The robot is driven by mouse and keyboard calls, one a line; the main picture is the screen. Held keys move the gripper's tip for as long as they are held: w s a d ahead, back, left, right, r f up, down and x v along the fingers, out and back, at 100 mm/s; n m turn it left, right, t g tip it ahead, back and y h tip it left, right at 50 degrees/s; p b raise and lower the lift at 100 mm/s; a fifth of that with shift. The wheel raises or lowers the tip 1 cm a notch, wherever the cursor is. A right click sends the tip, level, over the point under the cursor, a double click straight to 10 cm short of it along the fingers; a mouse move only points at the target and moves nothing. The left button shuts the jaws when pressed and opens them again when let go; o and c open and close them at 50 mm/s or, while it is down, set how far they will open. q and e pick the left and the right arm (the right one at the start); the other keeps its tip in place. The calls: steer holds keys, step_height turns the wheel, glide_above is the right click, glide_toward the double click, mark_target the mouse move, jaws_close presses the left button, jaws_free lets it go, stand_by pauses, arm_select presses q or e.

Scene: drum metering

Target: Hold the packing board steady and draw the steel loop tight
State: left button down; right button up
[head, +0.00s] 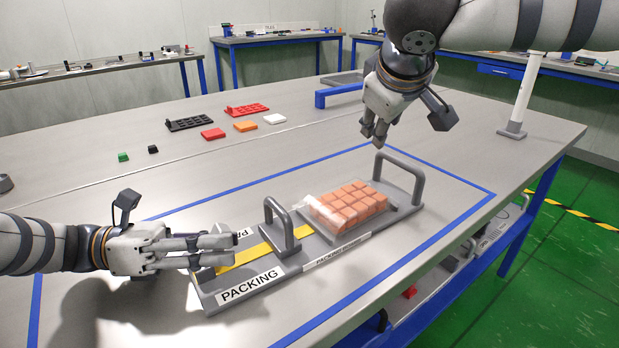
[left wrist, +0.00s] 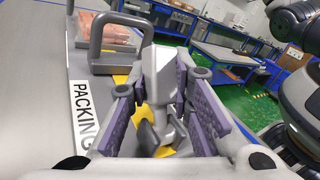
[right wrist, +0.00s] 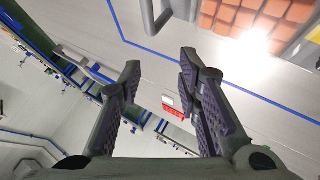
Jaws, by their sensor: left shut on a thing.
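The grey packing board (head: 335,263) lies on the table, with a yellow strip (head: 255,254) and "PACKING" labels. Two grey loops stand on it: one near its middle (head: 283,227) and one at its far right end (head: 418,180). Orange blocks (head: 345,205) under clear film lie between the loops. My left gripper (head: 228,250) is at the board's left end, shut on a grey upright piece (left wrist: 164,85); its fingers partly hide that piece. My right gripper (head: 377,138) is in the air above the far loop, touching nothing; its fingers are apart and empty in the right wrist view (right wrist: 160,85).
Blue tape marks a rectangle (head: 470,182) around the board. Behind it lie a dark tray (head: 190,122), a red tray (head: 246,109) and several small coloured blocks. A white post (head: 521,95) stands at the back right. The table in front of the board is clear.

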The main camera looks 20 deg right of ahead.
steer(key=s+a+r+g+y, duration=0.1)
steer(key=s+a, duration=0.1)
steer(key=a, duration=0.5)
steer(key=s+a+r+y, duration=0.1)
steer(key=s+a+r, duration=0.1)
steer(key=a, duration=0.5)
steer(key=g, duration=0.2)
glide_toward(275, 207)
steer(key=shift+m+y, duration=0.4)
steer(key=shift+y, duration=0.1)
steer(key=x, duration=0.7)
steer(key=shift+w+d+f, duration=0.2)
steer(key=shift+d+f, duration=0.1)
steer(key=shift+d, duration=0.15)
steer(key=shift+c, duration=0.2)
jaws_close()
